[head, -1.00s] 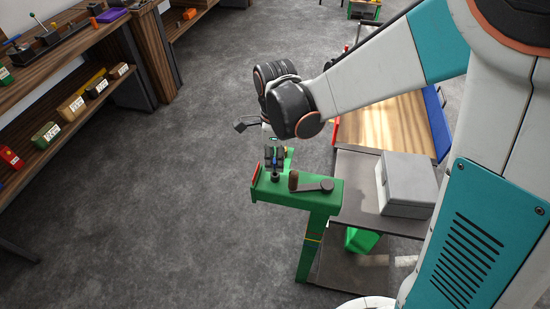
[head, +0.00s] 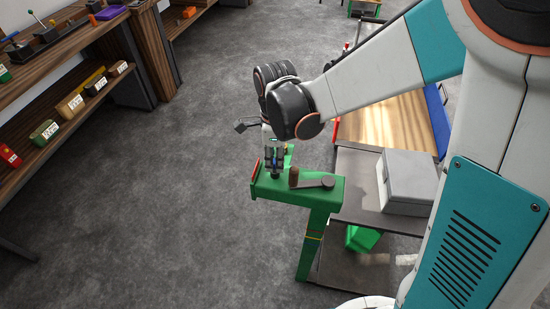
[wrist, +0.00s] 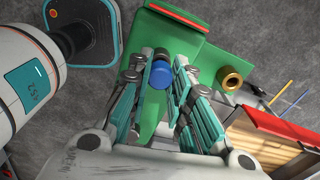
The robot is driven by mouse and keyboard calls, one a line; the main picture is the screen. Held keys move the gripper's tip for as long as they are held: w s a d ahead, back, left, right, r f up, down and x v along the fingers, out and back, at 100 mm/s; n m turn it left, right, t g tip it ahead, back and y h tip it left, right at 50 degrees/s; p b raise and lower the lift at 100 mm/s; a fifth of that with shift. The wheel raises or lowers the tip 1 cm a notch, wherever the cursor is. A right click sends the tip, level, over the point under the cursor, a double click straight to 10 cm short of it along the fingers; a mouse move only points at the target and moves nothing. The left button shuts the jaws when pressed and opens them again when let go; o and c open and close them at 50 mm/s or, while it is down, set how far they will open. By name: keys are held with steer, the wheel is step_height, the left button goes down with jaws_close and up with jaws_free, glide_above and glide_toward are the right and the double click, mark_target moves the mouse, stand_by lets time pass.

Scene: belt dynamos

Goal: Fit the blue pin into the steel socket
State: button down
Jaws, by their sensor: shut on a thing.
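My gripper (head: 274,161) points down over the left end of the green stand (head: 315,196). In the wrist view its fingers (wrist: 163,85) are shut on the blue pin (wrist: 160,77), whose rounded blue body shows between them. A dark round steel part, which looks like the socket (wrist: 161,56), shows just beyond the pin, partly hidden by it. In the head view the fingertips are right at the socket's place on the stand and mostly cover it. I cannot tell whether the pin's lower end is inside the socket.
A lever with a brown knob (head: 293,177) lies on the stand just right of my gripper. A brass ring (wrist: 231,79) sits on a green part beside the fingers. A grey box (head: 409,180) stands on the dark table at right. Floor to the left is clear.

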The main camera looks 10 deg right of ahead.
steer(key=shift+f+b, duration=0.55)
steer(key=shift+f, duration=0.15)
steer(key=c, duration=1.4)
jaws_free()
steer(key=shift+r, duration=0.15)
